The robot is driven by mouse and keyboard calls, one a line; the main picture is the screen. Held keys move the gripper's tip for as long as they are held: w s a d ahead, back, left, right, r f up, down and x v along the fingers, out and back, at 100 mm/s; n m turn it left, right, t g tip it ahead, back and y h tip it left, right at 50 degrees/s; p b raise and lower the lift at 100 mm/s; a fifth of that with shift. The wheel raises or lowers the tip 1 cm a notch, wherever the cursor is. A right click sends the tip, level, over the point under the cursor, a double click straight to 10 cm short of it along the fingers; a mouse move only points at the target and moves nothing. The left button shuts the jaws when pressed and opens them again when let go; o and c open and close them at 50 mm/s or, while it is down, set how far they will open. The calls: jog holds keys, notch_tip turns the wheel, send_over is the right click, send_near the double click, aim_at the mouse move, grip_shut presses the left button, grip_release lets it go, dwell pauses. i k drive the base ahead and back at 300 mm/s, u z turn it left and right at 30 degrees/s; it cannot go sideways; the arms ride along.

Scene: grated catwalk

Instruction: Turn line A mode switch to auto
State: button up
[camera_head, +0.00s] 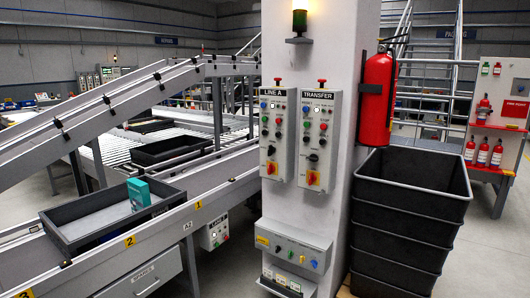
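The LINE A control box (284,135) is a pale upright panel on the left part of the column's front face. It carries coloured buttons and lamps, and a red mushroom button on top. A small black selector knob (271,150) sits in its lower half; its lettering and the position it points to are too small to read. Below it is a red-and-yellow rotary switch (271,168). Which knob is the mode switch cannot be read from here. My gripper is not in view.
A similar TRANSFER box (331,154) hangs just right of LINE A. A conveyor (200,200) with a tray (62,236) lies left. A lower button box (293,248) juts out below.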

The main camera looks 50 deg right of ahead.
aim_at(271, 150)
jog(key=z, duration=0.1)
jog(key=i, duration=0.9)
jog(key=u, duration=0.05)
